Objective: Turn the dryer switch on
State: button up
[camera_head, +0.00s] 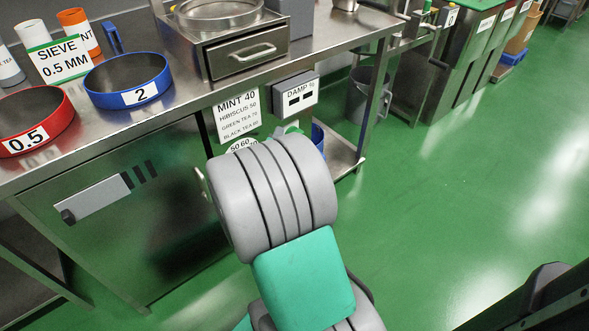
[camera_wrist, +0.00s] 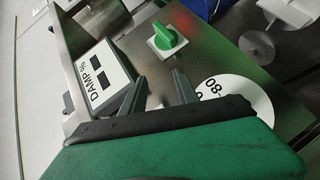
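The dryer switch, a green knob (camera_wrist: 168,37) on a pale square plate, is on the metal panel in the wrist view. The knob is beyond the fingertips, and no contact shows. In the head view my grey and green arm hides the gripper and most of the panel around the switch.
A DAMP % display (camera_head: 296,94) is beside the switch, also seen in the wrist view (camera_wrist: 98,77). A white numbered dial (camera_wrist: 238,100) is close to the right finger. A MINT 40 sign (camera_head: 237,116) hangs nearby. The metal counter (camera_head: 150,130) holds sieves; green floor on the right is clear.

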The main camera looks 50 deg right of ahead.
jog(key=s+d+f+n+t+h+b, duration=0.1)
jog(key=s+d+f+n+h+b, duration=0.2)
jog(key=f, duration=0.4)
jog(key=w+d+n+b, duration=0.1)
jog(key=w+d, duration=0.2)
jog(key=d, duration=0.4)
jog(key=shift+w+t+y, duration=0.3)
jog(key=shift+r, duration=0.1)
jog(key=shift+c, duration=0.4)
jog(key=shift+a, duration=0.1)
grip_shut()
